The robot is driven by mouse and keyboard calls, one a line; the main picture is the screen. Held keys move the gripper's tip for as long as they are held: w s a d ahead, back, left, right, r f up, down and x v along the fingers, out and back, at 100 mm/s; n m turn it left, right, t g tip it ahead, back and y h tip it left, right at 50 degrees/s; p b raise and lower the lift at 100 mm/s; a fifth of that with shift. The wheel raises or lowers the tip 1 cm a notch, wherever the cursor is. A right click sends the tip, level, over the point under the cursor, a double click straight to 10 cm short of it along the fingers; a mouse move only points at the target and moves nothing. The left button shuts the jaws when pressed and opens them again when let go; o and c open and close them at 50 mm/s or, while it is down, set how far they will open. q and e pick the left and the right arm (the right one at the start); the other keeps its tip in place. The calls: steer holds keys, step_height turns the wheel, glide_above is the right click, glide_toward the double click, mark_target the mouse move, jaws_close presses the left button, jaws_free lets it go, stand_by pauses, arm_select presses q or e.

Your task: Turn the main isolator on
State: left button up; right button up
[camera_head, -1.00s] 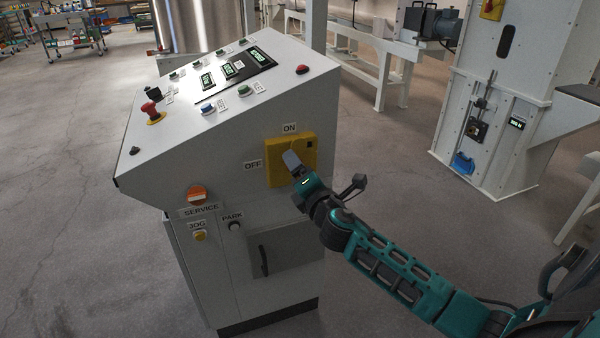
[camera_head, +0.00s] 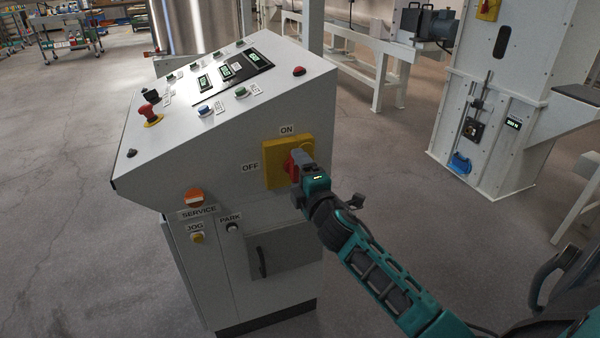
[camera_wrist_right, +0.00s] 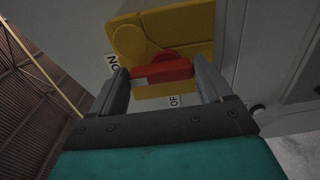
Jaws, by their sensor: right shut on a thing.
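The main isolator is a yellow plate (camera_head: 275,176) with a red handle (camera_head: 291,166) on the side of the grey control cabinet. ON is printed above it and OFF to its left. My right gripper (camera_head: 299,160) is at the handle, partly covering it. In the right wrist view the red handle (camera_wrist_right: 165,72) lies between my two fingers, and the gripper (camera_wrist_right: 163,82) is shut on it. The yellow plate (camera_wrist_right: 195,35) is behind it. I cannot tell which label the handle points to. My left gripper is not in view.
The cabinet (camera_head: 190,140) has a sloped top with a red emergency stop (camera_head: 149,112) and several buttons.

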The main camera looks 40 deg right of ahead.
stand_by(0.3)
steer(key=o, duration=1)
steer(key=shift+p+v, duration=0.55)
steer(key=shift+v, duration=5.9)
